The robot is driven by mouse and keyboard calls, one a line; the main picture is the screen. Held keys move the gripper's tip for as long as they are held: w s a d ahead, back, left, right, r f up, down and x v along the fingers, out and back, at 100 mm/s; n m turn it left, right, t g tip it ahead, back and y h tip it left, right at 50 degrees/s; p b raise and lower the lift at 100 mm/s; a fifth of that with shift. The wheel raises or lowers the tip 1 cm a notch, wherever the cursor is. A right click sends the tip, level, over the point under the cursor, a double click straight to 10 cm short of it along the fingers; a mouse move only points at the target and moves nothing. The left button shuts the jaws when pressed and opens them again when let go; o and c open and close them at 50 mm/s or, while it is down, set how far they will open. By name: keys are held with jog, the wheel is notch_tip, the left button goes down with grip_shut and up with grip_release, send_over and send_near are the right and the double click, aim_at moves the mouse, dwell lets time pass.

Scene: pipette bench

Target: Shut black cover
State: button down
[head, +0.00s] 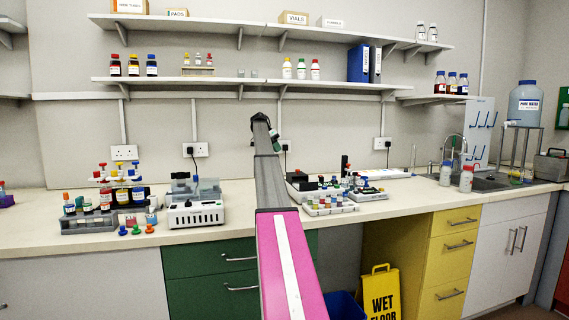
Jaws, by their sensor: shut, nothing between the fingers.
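My arm reaches up the middle of the head view. My gripper (275,146) is small and dark at its far end, in front of the wall and above the bench, apart from everything on it. It is shut and empty. A low white unit with a black top (308,185) stands on the bench just right of my arm; I cannot tell for sure whether this is the black cover, or how far it is open. My arm hides part of the bench beside it. A white instrument (195,212) with grey upright parts stands left of my arm.
A white rack of coloured vials (330,206) lies in front of the black-topped unit. A grey rack with bottles (88,222) and several coloured caps sit at the left. Shelves (270,82) run above the bench. The sink (485,184) is at the right.

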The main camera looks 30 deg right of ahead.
send_near(292, 173)
jog(key=d+f, duration=0.2)
jog(key=f, duration=0.1)
jog(key=shift+s+d, duration=0.1)
jog(key=shift+d, duration=0.2)
jog(key=s, duration=0.2)
jog(key=s+d+f, duration=0.1)
jog(key=shift+s+f, duration=0.1)
jog(key=shift+s, duration=0.05)
jog(key=shift+s+d+f, duration=0.1)
jog(key=shift+s, duration=0.25)
jog(key=shift+d, duration=0.1)
